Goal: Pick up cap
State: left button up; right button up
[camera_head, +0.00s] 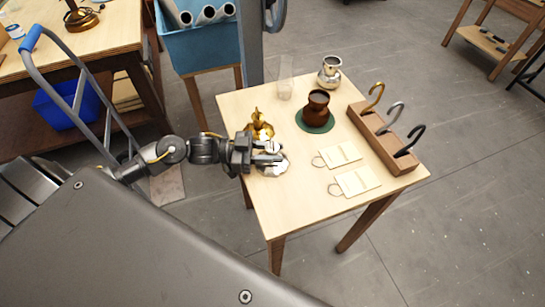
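My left gripper (271,152) is over the left edge of a light wooden table (285,199). It is close to a small shiny gold piece (260,122) on the table just behind it. A pale, silvery-white piece (276,167) shows at the fingers, partly covered by them. I cannot tell which of these pieces is the cap, nor whether the fingers are apart or closed on something. My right gripper is not in view.
A brown vase (317,105) stands on a green round mat (329,127). Behind are a silver jug (329,72) and a clear glass (286,84). A wooden block (382,142) with three hooks stands right. Two tags (340,154) (357,181) lie in front. The table's front is clear.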

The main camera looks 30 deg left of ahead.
pick_arm(q)
grip_shut()
notch_tip(320, 180, up, 10)
jog(key=shift+r+b, duration=0.1)
jog(key=shift+b, duration=0.25)
